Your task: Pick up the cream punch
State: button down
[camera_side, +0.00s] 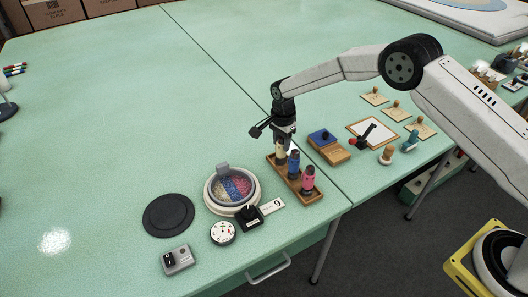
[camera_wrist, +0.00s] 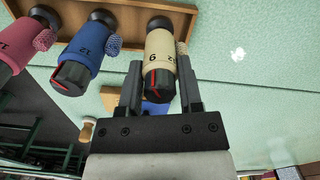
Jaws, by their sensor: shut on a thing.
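The cream punch (camera_side: 281,152) is at the far end of a wooden rack (camera_side: 299,187) in the side view, directly under my gripper (camera_side: 284,138). In the wrist view the cream punch (camera_wrist: 163,50) stands between my two fingers (camera_wrist: 161,75), with a black end and a red mark facing the camera. My gripper is shut on it. Its lower part is partly hidden in the side view, and I cannot tell whether it is clear of the rack. A blue punch (camera_side: 294,163) and a pink punch (camera_side: 308,179) stand beside it in the rack.
A round tub of coloured beads (camera_side: 233,188), a white dial (camera_side: 223,233), a card marked 9 (camera_side: 271,206) and a black disc (camera_side: 168,215) lie to the left. A blue pad on a wooden block (camera_side: 325,141) is close on the right.

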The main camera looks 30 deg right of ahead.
jog(key=shift+r, duration=0.1)
jog(key=shift+r, duration=4.95)
jog(key=c, duration=1.1)
grip_release()
grip_shut()
jog(key=s+a+f, duration=0.1)
jog(key=s+a, duration=0.1)
jog(key=a, duration=0.8)
jog(key=s+a+f, duration=0.1)
jog(key=s+a, duration=0.1)
jog(key=a, duration=0.9)
jog(key=shift+s+a, duration=0.15)
jog(key=shift+a, duration=0.05)
